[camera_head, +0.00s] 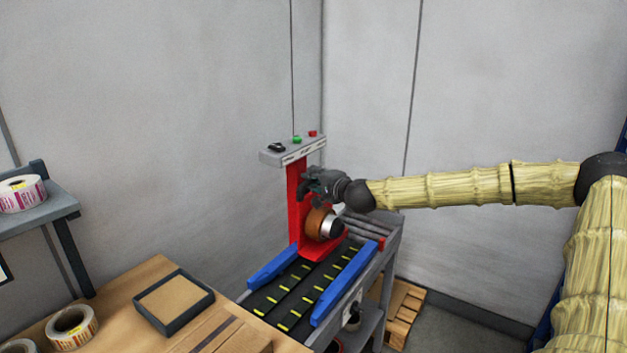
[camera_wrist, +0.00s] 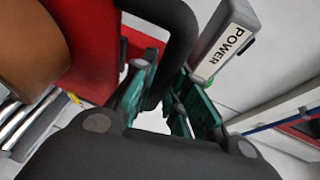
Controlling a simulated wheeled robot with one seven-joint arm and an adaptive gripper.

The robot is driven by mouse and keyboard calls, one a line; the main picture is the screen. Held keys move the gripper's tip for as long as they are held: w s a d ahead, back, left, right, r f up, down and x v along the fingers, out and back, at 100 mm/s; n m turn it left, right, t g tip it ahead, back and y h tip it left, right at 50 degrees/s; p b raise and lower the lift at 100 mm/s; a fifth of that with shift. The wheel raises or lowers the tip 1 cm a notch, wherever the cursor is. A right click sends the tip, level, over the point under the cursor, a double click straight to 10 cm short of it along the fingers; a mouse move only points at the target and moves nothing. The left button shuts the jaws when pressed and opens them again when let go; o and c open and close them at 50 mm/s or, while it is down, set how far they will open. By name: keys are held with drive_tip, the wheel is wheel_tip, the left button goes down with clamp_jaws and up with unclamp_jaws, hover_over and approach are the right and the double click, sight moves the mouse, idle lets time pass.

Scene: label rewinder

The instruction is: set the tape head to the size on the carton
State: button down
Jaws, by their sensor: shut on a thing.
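The tape head is red, with a brown tape roll (camera_head: 318,222), and sits on a red upright (camera_head: 294,190) over the conveyor. My gripper (camera_head: 318,183) is at the upper part of the red head, above the roll. In the wrist view my gripper (camera_wrist: 163,100) has its green-padded fingers closed around the lower end of a black bent handle (camera_wrist: 186,35) beside the red body. In the head view my gripper hides the handle. A brown cardboard box (camera_head: 245,341) lies at the front edge of the bench; no size can be read on it.
A grey panel (camera_head: 270,156) with a black switch, green and red buttons tops the upright; its POWER label (camera_wrist: 230,50) is close to my gripper. Blue side rails (camera_head: 345,283) flank the black belts. A dark tray (camera_head: 148,318) and label rolls (camera_head: 72,327) are on the bench.

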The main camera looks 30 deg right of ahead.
drive_tip(key=shift+f, duration=0.6)
drive_tip(key=c, duration=1.4)
unclamp_jaws()
drive_tip(key=shift+s, duration=0.1)
drive_tip(key=shift+s+r, duration=0.35)
drive_tip(key=shift+s, duration=0.4)
drive_tip(key=shift+s+r, duration=0.25)
drive_tip(key=shift+s, duration=1.15)
drive_tip(key=shift+s+r, duration=0.2)
drive_tip(key=shift+s, duration=1.15)
